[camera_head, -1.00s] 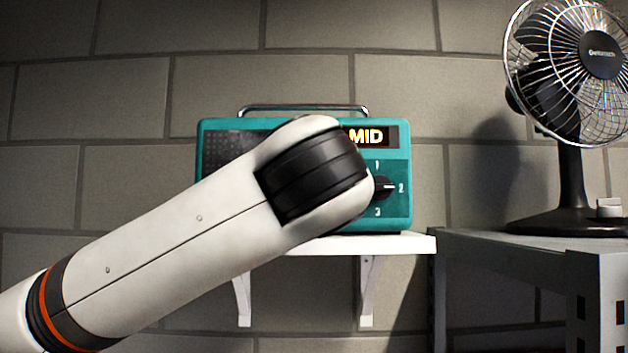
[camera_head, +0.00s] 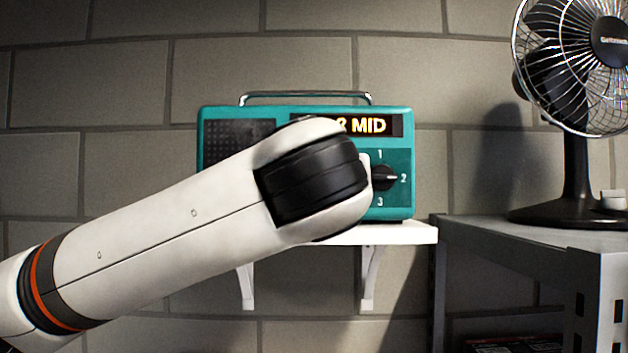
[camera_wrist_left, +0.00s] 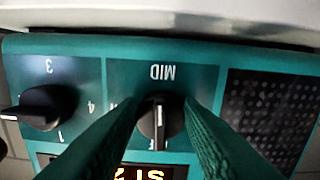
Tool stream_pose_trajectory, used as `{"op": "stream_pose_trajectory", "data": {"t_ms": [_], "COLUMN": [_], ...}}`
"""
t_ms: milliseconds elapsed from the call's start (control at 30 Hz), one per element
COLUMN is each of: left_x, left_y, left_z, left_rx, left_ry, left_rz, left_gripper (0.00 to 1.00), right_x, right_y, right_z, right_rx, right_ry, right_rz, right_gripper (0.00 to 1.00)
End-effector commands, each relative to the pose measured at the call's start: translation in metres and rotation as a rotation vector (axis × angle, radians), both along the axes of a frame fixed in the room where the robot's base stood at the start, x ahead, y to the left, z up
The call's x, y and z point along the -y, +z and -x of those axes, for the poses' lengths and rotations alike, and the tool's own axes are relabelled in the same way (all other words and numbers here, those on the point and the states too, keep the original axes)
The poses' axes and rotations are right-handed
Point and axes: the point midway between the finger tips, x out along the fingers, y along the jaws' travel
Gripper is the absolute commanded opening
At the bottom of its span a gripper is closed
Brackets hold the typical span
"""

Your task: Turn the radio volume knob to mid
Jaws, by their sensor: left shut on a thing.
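The teal radio (camera_head: 405,160) stands on a white wall shelf, partly hidden by my left arm in the head view. Its lit display (camera_head: 370,125) ends in "MID", with its left part covered. In the left wrist view the radio appears upside down, and the black volume knob (camera_wrist_left: 160,118) has its white line along the axis toward the "MID" label (camera_wrist_left: 162,72). My left gripper (camera_wrist_left: 160,125) has one finger on each side of this knob and is shut on it. In the head view my arm hides the gripper and this knob. My right gripper is not in view.
A second knob, numbered (camera_head: 383,178), points to 2; it also shows in the left wrist view (camera_wrist_left: 45,107). The white shelf (camera_head: 400,233) is narrow. A grey metal rack (camera_head: 520,243) with a black fan (camera_head: 570,200) stands to the right.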

Motion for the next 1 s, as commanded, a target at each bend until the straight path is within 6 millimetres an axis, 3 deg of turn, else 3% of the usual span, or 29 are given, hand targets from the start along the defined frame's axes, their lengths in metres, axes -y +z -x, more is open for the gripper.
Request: {"op": "stream_pose_trajectory", "data": {"t_ms": [167, 200, 300, 667, 767, 1000], "left_x": [0.001, 0.001, 0.001, 0.001, 0.001, 0.002], "left_y": [-0.005, -0.005, -0.004, -0.002, -0.004, -0.006], "left_z": [-0.001, -0.001, -0.001, 0.004, 0.016, 0.068], "left_rx": [-0.011, -0.01, -0.008, -0.002, -0.001, 0.0], "left_ry": [-0.002, -0.002, -0.002, -0.001, -0.003, -0.004], "left_rz": [-0.004, -0.004, -0.003, 0.001, 0.001, -0.002], "left_gripper": [0.1, 0.38, 0.54, 0.54, 0.54, 0.54], "right_x": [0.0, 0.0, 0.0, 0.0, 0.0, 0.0], "right_y": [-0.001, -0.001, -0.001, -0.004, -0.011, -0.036], "right_z": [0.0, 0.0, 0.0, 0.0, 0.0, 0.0], "right_rx": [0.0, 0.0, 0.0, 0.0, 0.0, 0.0], "right_ry": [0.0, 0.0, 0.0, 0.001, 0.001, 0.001], "right_rz": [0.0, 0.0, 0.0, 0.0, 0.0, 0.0], "right_gripper": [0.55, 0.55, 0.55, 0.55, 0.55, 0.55]}}
